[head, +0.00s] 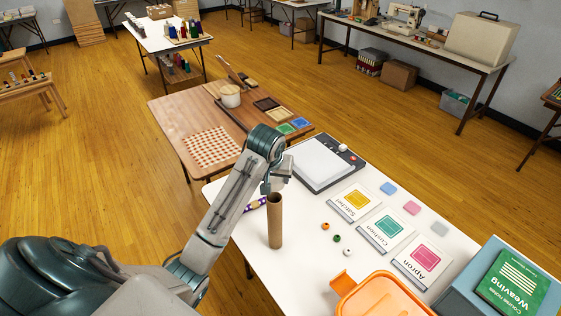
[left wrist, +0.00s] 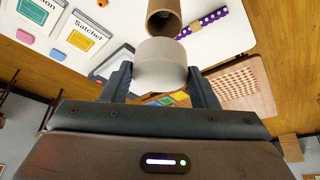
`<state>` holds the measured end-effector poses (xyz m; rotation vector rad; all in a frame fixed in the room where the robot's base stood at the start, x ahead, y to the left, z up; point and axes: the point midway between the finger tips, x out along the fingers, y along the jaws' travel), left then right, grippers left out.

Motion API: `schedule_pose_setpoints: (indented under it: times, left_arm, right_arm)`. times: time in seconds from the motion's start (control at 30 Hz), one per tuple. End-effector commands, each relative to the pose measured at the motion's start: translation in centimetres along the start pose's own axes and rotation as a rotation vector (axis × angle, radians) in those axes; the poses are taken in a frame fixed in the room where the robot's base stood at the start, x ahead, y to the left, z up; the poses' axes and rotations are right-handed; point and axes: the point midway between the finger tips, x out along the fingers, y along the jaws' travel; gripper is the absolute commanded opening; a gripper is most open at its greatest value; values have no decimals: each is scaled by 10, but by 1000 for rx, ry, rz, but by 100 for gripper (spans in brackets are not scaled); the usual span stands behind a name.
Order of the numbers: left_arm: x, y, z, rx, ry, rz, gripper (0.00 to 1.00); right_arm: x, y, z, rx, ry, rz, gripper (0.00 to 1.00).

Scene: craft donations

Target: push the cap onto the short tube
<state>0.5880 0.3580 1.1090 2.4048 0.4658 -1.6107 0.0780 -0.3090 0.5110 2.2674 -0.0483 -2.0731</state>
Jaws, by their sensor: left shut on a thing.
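The brown cardboard tube (head: 275,222) stands upright on the white table in the head view. Its open end (left wrist: 163,18) shows at the top of the left wrist view. My left gripper (head: 274,184) is just above and behind the tube's top in the head view. In the left wrist view its fingers (left wrist: 161,82) are shut on a pale grey-white cap (left wrist: 160,64). The cap appears close to the tube's open end; I cannot tell whether they touch. The cap is mostly hidden by my gripper in the head view. My right gripper is not in view.
A purple dotted strip (head: 256,203) lies beside the tube. Several beads (head: 337,238), labelled cards (head: 385,230) and an orange container (head: 378,298) are to the right. A flat grey-white device (head: 320,163) is behind. A wooden table (head: 180,122) stands beyond.

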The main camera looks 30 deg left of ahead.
Motion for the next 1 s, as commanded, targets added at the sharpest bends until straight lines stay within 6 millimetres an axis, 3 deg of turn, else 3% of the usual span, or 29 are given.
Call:
schedule_pose_setpoints:
  times: [0.37,0.63,1.0]
  left_arm:
    - [19,-1,7,1,-3,-1,33]
    - [35,-1,13,1,-1,0,33]
    - [39,-1,15,1,-1,0,33]
  right_arm:
    - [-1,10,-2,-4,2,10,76]
    - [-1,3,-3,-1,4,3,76]
    - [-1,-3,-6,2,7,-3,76]
